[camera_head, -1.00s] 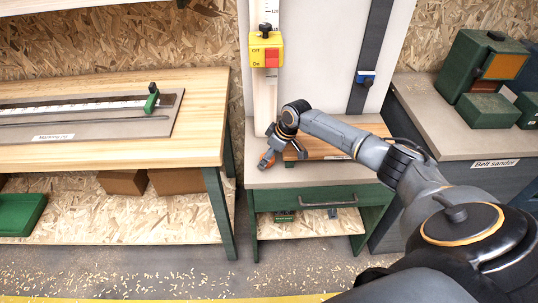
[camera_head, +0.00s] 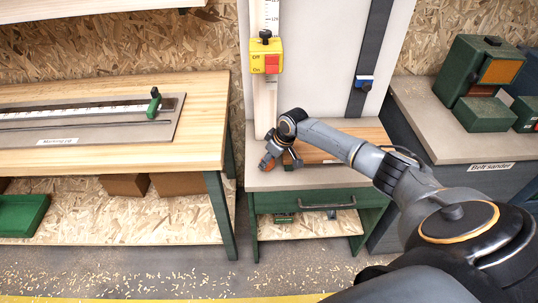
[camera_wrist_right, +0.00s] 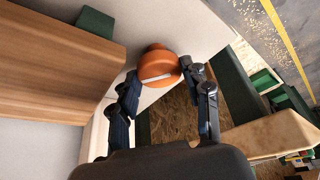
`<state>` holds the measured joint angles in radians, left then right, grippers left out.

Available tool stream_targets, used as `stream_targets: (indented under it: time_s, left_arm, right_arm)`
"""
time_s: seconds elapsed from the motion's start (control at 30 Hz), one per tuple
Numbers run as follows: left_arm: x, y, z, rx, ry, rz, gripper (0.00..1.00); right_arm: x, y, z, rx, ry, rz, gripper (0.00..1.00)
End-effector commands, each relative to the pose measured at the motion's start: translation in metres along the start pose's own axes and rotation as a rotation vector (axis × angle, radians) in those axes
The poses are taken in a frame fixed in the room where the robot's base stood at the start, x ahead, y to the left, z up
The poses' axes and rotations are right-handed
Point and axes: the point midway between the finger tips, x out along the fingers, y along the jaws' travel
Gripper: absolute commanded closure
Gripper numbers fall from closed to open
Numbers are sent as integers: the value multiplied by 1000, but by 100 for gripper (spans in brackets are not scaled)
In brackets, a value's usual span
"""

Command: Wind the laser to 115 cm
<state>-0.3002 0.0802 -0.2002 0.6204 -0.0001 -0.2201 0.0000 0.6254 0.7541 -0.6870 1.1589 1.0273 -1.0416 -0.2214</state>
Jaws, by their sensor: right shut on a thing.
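A yellow box (camera_head: 266,56) with a red switch marked Off and On and a black knob on top sits on an upright white scale (camera_head: 268,16). The scale's numbers are too small to read surely. An orange knob (camera_head: 265,164) shows low on the bench front, below the scale. In the right wrist view the orange knob (camera_wrist_right: 160,66), with a pale line across it, lies between the fingertips. My right gripper (camera_head: 274,158) is shut on it; it also shows in the right wrist view (camera_wrist_right: 158,80). My left gripper is out of view.
A wooden board (camera_head: 325,145) lies on the bench just right of the gripper. A marking jig (camera_head: 80,122) lies on the left table. A belt sander (camera_head: 482,75) stands at right. A green-fronted drawer (camera_head: 330,199) is below the bench.

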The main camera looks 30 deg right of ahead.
Motion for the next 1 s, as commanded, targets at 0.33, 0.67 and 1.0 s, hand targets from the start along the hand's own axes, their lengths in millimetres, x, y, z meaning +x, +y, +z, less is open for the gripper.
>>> stream_targets:
  time_s: [0.33,0.67,1.0]
  left_arm:
    - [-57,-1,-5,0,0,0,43]
    - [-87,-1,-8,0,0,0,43]
    - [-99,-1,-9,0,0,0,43]
  right_arm:
    - [-6,-4,-3,287,-2,116,84]
    - [-3,-6,-3,563,-1,230,84]
    - [-1,-5,-3,755,1,311,84]
